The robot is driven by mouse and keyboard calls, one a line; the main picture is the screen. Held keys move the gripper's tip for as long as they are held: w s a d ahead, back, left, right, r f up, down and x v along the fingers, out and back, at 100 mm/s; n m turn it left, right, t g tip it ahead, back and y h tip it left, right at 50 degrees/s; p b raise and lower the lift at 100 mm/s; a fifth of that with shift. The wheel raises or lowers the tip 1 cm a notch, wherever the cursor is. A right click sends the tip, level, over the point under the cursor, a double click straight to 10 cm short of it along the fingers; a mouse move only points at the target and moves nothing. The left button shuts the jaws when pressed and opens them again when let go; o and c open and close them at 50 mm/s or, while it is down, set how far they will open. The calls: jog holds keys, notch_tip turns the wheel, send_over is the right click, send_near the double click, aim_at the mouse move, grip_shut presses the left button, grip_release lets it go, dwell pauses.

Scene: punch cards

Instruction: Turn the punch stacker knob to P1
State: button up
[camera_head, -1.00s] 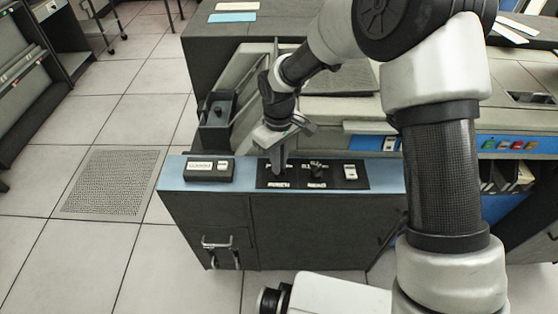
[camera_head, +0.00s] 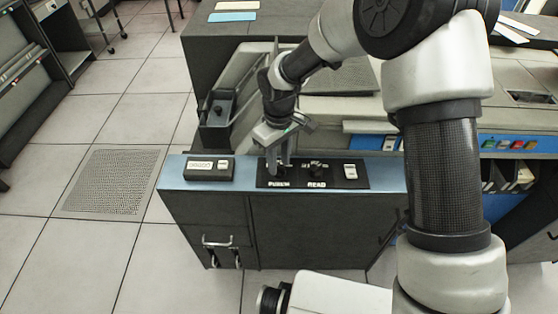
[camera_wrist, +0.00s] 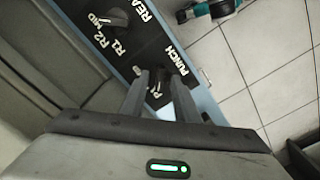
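The black control panel (camera_head: 342,182) has a knob area labelled PUNCH on its left and a READ knob (camera_head: 317,166) to its right. My gripper (camera_head: 279,168) points down over the PUNCH area. In the wrist view, my gripper's fingers (camera_wrist: 160,80) stand apart, with the dark punch stacker knob (camera_wrist: 158,94) showing between them. I cannot tell whether they touch it. The fingers partly hide the knob and its position labels, so its setting is unclear. The READ knob also shows in the wrist view (camera_wrist: 117,18), beside the marks R1, R2 and MID.
A dark box with a white label (camera_head: 208,169) sits left of the panel on the blue top. A white switch (camera_head: 350,171) is at the panel's right end. Open tiled floor lies to the left.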

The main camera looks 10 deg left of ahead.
aim_at(279, 166)
notch_tip(279, 166, up, 17)
jog(key=p, duration=0.2)
jog(key=shift+p, duration=0.35)
jog(key=s+d+r+m+t, duration=0.1)
jog(key=s+d+r+m, duration=0.2)
jog(key=d+r, duration=0.45)
jog(key=s+d+r+m+t, duration=0.2)
jog(key=s+d+r+m, duration=0.15)
jog(key=d, duration=0.65)
jog(key=s+d+r+m+t, duration=0.25)
jog(key=s+d+m, duration=0.25)
jog(key=s+d, duration=0.65)
notch_tip(279, 166, up, 13)
jog(key=a+p, duration=0.1)
jog(key=p, duration=1.3)
jog(key=shift+r, duration=0.2)
